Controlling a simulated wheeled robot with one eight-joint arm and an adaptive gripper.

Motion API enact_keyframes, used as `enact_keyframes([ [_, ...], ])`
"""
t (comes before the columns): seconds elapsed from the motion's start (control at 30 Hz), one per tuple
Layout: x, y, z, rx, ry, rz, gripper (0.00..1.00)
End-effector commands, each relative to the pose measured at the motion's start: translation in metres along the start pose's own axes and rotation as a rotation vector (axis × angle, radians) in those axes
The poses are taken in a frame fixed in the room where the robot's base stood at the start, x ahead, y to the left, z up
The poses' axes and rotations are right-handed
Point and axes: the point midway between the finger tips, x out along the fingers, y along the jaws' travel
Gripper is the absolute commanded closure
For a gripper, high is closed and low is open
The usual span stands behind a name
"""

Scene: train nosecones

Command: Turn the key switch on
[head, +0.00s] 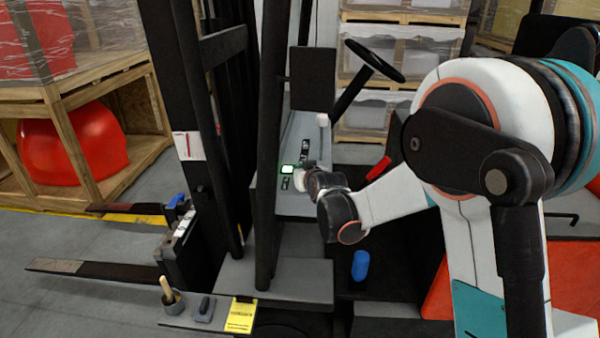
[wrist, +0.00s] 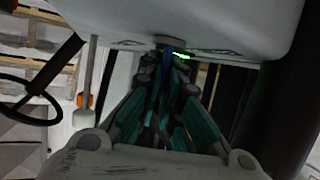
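The forklift's grey console (head: 268,190) carries a small panel with a lit green-edged display (head: 287,169). My gripper (head: 305,178) is at this panel, just right of the display, largely covered by my own wrist. In the wrist view my teal-padded fingers (wrist: 172,85) reach up to the underside of the pale console (wrist: 215,22). A narrow blue piece (wrist: 166,66), possibly the key, shows between the fingertips below a dark round fitting (wrist: 168,41). The green light (wrist: 181,56) glows beside it. I cannot tell whether the fingers touch the blue piece. The key switch's position is unclear.
A black steering wheel (head: 375,61) stands above and behind the console. Dark mast posts (head: 268,120) rise close to its left. A blue cylinder (head: 360,265) stands on the dark floor area below. A yellow notepad (head: 240,314) lies on the front ledge.

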Motion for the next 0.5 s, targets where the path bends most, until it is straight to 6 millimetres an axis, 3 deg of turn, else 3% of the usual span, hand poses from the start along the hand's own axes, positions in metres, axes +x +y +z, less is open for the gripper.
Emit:
enact_keyframes([
  [0.5, 0.0, -0.0003, 0.0007, 0.045, -0.003, 0.104, 1.0],
])
